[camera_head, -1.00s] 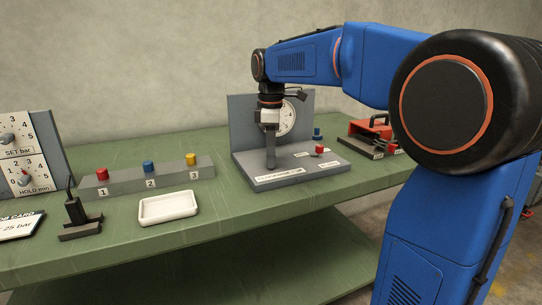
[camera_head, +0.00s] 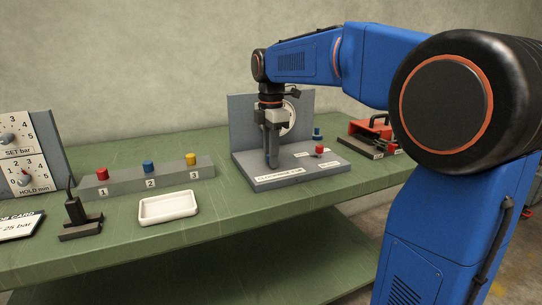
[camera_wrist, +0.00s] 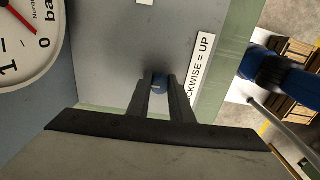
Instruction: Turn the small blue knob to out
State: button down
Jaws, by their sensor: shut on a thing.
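No "out" mark can be read, so I cannot tell the knob's setting.
A round gauge (camera_wrist: 24,38) stands close to my gripper on an upright grey panel (camera_head: 242,119). A red knob (camera_head: 319,149) and a blue piece (camera_head: 317,133) lie to the right. A block with three coloured buttons (camera_head: 129,182) and a white tray (camera_head: 168,207) are to the left.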

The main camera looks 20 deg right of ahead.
jog(key=c, duration=1.6)
grip_release()
jog(key=shift+r, duration=0.1)
notch_tip(320, 180, up, 17)
jog(key=shift+r, duration=0.15)
jog(key=s+f+m+t, duration=0.1)
jog(key=s+f+m, duration=0.5)
jog(key=s+f, duration=0.3)
jog(key=s+f+m+t, duration=0.2)
jog(key=s+f+m, duration=0.4)
jog(key=s+f, duration=0.4)
jog(key=s+d+f+m+t, duration=0.1)
jog(key=s+f+m, duration=0.5)
jog(key=s+f, duration=0.4)
jog(key=shift+s+f+m+t, duration=0.1)
jog(key=shift+f+m+t, duration=0.1)
jog(key=shift+f, duration=0.8)
jog(key=shift+s+f+m+t, duration=0.1)
jog(key=shift+f+t, duration=0.1)
jog(key=shift+f, duration=0.8)
